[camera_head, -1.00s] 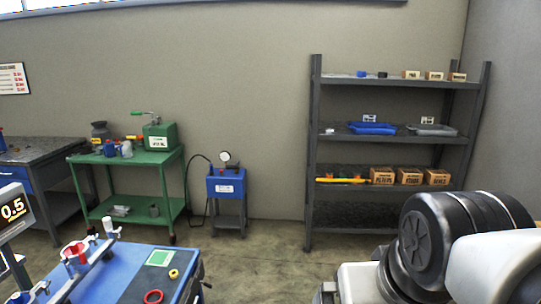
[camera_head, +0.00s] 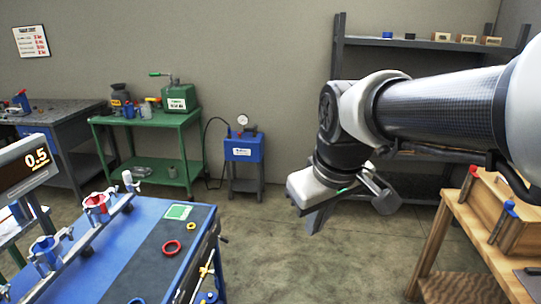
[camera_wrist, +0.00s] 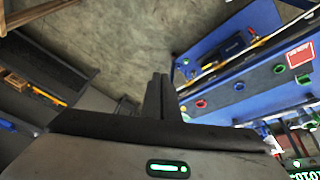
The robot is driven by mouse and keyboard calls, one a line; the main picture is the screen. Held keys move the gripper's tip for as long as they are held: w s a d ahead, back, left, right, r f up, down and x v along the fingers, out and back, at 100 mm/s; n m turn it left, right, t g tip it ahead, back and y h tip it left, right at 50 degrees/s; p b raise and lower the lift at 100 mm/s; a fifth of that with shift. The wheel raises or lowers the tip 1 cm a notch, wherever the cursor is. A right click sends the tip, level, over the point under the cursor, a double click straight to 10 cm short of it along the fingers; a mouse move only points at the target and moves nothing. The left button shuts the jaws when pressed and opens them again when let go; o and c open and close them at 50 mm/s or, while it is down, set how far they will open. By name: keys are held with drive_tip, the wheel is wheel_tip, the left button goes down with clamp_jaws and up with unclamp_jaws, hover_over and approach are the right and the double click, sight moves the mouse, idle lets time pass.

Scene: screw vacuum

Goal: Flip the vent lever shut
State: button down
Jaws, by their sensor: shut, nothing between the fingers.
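I cannot make out a vent lever for certain in either view. A blue vacuum unit (camera_head: 244,148) with a round gauge (camera_head: 242,119) and a black hose stands by the back wall. A green machine (camera_head: 179,97) with a green handle (camera_head: 161,74) on top stands on a green cart. My gripper (camera_head: 318,222) hangs in the air over the floor, right of the blue bench and well in front of the vacuum unit. In the wrist view my gripper's fingers (camera_wrist: 158,78) are together with nothing between them.
The blue bench (camera_head: 150,215) holds a rail with red and blue cups, loose rings and a display. It also shows in the wrist view (camera_wrist: 258,85). A wooden bench (camera_head: 480,238) is at right, a dark shelf (camera_head: 338,60) behind my arm. Floor between the benches is clear.

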drive_tip(key=w+a+f+n+g+b, duration=0.2)
drive_tip(key=w+a+f+n+b, duration=0.5)
drive_tip(key=a+f, duration=0.65)
drive_tip(key=n+g+y+b, duration=0.1)
drive_tip(key=n+g+b, duration=0.1)
drive_tip(key=n+b, duration=0.15)
hover_over(202, 302)
drive_tip(key=s+d, duration=0.2)
drive_tip(key=d, duration=0.2)
wheel_tip(202, 302, down, 15)
drive_tip(key=shift+s+a+n+p, duration=0.15)
drive_tip(key=shift+a+n+p, duration=0.05)
drive_tip(key=shift+n+p, duration=0.1)
wheel_tip(202, 302, down, 14)
drive_tip(key=a+b, duration=0.2)
drive_tip(key=shift+a+r+b, duration=0.15)
drive_tip(key=shift+a+b, duration=0.2)
drive_tip(key=shift+b, duration=0.05)
